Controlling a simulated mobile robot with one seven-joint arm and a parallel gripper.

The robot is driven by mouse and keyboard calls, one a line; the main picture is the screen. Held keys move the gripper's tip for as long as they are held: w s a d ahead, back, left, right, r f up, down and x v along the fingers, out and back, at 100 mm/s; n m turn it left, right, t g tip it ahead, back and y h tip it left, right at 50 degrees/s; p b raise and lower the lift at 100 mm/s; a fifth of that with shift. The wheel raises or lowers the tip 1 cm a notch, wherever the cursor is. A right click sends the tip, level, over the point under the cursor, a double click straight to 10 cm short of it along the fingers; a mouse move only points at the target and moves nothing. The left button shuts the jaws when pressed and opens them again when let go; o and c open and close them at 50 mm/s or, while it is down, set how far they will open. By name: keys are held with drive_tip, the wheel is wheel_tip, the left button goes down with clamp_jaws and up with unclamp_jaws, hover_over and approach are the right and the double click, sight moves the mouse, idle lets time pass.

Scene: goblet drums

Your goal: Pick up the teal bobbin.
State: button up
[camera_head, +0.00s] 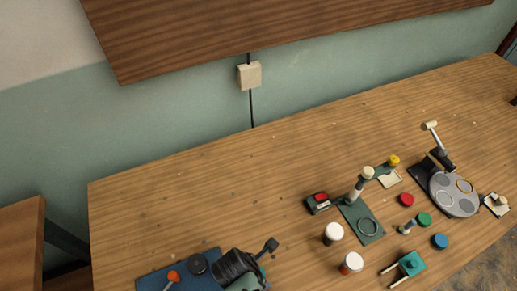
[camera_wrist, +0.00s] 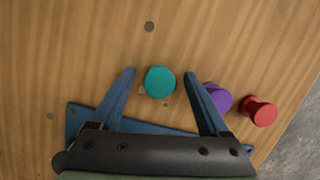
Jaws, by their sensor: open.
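The teal bobbin (camera_wrist: 159,82) shows its round top in the wrist view, on the wooden table. My gripper (camera_wrist: 159,72) is open, with one blue finger on each side of the bobbin in the picture. Clear gaps of wood show between the bobbin and both fingers. I cannot tell how far the fingertips are above the table. In the head view I cannot make out this bobbin with certainty.
A purple bobbin (camera_wrist: 219,98) is close beside the right finger, partly hidden by it. A red bobbin (camera_wrist: 260,111) lies farther right, near the table edge. A blue board (camera_wrist: 77,117) is partly under my gripper. The head view shows a mat (camera_head: 358,215) and a grey disc device (camera_head: 452,210).

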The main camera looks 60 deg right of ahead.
drive_tip(key=shift+f, duration=0.1)
clamp_jaws()
idle(0.4)
